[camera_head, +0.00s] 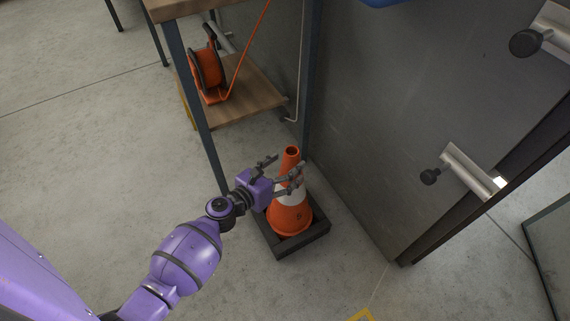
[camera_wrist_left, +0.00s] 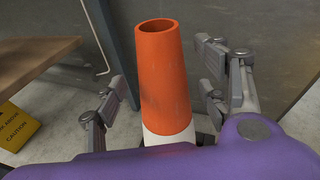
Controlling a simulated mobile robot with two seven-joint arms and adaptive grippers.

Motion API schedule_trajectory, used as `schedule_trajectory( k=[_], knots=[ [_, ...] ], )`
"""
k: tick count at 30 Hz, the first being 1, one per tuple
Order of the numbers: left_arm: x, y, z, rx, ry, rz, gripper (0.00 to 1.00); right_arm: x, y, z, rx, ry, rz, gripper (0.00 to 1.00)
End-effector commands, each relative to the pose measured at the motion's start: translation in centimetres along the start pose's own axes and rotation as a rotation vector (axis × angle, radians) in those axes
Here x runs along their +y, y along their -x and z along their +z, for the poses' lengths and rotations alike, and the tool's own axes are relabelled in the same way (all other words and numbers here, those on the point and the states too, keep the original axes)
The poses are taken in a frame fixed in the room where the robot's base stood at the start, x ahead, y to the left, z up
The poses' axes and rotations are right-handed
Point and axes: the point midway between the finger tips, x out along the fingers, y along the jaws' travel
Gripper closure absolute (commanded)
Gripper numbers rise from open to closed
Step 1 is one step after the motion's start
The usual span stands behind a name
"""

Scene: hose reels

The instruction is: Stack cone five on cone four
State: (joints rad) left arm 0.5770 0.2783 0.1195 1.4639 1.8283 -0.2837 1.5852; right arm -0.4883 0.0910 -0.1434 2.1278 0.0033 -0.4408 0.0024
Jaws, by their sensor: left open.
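An orange cone with a white band (camera_head: 290,215) stands upright on a dark square base on the floor, beside the bench leg. A mark on its lower front is too small to read surely. My left gripper (camera_head: 278,168) is open, with its fingers on either side of the cone's upper part. In the left wrist view the orange cone top (camera_wrist_left: 163,75), with its open round rim, stands between the two spread fingers, with gaps on both sides. I cannot tell a second cone apart from this one. My right gripper is in neither view.
A wooden bench with a low shelf (camera_head: 240,100) holds an orange hose reel (camera_head: 209,70) behind the cone. A grey wall panel (camera_head: 385,110) with protruding handles (camera_head: 465,168) stands to the right. A yellow caution sign (camera_wrist_left: 16,126) shows at left. The floor at left is clear.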

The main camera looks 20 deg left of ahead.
Motion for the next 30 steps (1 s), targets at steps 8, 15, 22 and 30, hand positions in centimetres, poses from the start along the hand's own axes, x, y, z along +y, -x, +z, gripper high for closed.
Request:
schedule_trajectory(
  k=[8, 15, 22, 30],
  knots=[
    [0.1, 4.2, 0.1, -0.003, -0.001, 0.001, 0.33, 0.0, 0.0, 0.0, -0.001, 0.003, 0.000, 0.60],
    [0.0, 9.1, 0.3, -0.005, -0.001, 0.001, 0.33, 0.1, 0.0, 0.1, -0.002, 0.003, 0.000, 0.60],
    [0.0, 11.5, 0.4, -0.007, -0.001, -0.001, 0.33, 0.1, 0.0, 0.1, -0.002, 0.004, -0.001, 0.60],
    [0.0, 11.8, 0.4, -0.008, -0.002, -0.001, 0.33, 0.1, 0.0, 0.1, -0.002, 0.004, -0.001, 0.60]
  ],
)
